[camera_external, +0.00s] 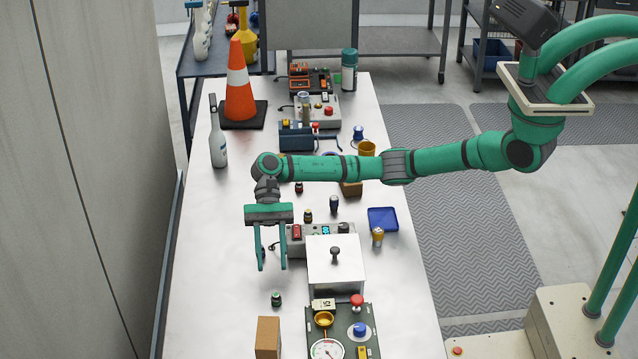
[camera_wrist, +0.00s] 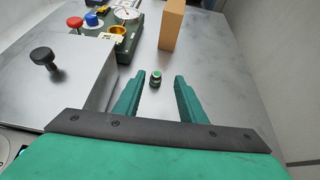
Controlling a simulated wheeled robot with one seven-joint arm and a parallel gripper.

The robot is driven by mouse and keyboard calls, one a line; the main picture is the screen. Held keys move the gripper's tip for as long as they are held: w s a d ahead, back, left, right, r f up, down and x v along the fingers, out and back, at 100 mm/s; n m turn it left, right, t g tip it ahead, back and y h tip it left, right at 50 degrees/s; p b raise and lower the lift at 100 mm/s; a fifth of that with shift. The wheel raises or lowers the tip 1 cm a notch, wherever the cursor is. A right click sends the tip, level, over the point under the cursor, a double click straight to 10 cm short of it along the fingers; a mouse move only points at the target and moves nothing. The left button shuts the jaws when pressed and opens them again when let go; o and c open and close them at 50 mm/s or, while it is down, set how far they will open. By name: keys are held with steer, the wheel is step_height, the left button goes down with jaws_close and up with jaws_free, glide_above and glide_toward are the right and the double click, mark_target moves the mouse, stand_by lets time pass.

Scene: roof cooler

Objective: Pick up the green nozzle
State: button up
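The green nozzle (camera_external: 276,299) is a small dark piece with a green top, standing on the metal table left of the white box. In the wrist view the nozzle (camera_wrist: 156,78) shows between and beyond my fingertips. My gripper (camera_external: 271,268) is open and empty, fingers pointing down, above the table and a little behind the nozzle in the external view. In the wrist view my gripper (camera_wrist: 154,80) has a clear gap between its two green fingers, and neither finger touches the nozzle.
A white box with a black knob (camera_external: 335,265) stands right of the nozzle. A brown block (camera_external: 268,338) and a dark green panel with a gauge (camera_external: 340,318) are nearer the external camera. The table (camera_external: 215,300) left of the nozzle is clear.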

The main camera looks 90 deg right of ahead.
mark_target(276, 294)
steer(key=shift+s+d+f, duration=0.1)
steer(key=shift+d+f, duration=0.3)
steer(key=shift+d, duration=0.4)
steer(key=x, duration=0.5)
steer(key=shift+a+f, duration=0.15)
steer(key=shift+a, duration=0.1)
steer(key=x, duration=0.5)
steer(key=shift+s+f, duration=0.15)
steer(key=shift+s, duration=0.05)
jaws_close()
